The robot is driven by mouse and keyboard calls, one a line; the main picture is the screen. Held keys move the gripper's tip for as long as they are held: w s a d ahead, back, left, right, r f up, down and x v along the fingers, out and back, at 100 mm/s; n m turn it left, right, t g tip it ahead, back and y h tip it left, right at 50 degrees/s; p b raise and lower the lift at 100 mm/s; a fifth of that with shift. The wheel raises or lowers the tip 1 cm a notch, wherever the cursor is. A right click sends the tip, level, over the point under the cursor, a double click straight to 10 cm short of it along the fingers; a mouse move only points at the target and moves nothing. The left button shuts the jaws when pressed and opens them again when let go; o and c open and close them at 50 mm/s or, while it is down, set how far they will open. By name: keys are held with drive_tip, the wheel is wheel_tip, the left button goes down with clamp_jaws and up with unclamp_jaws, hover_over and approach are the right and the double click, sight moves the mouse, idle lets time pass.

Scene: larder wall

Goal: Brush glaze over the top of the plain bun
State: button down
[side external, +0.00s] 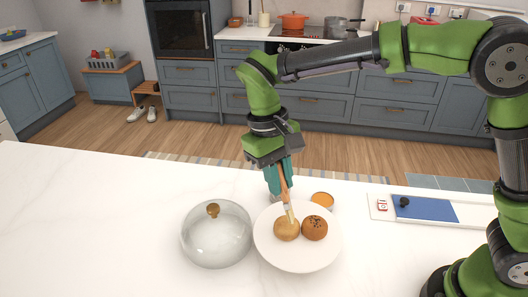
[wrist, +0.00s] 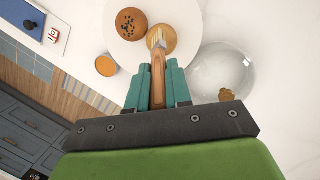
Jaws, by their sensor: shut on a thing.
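My gripper (side external: 281,180) is shut on the wooden handle of a brush (side external: 286,193), with the bristles pointing down. In the wrist view my gripper's teal fingers (wrist: 158,88) clasp the brush (wrist: 157,62). The bristle tip is at the plain bun (side external: 287,228), which also shows in the wrist view (wrist: 163,40); it looks to be on or just above the top. The plain bun sits on a white plate (side external: 297,261) beside a darker bun with dark bits on top (side external: 315,228). A small cup of orange glaze (side external: 322,200) stands behind the plate.
A glass dome with a wooden knob (side external: 216,240) stands close left of the plate. A white tray with a blue panel (side external: 426,208) lies at the right. The white counter (side external: 90,230) is clear at the left.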

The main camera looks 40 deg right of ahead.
drive_tip(key=shift+x, duration=0.85)
drive_tip(key=shift+w, duration=0.15)
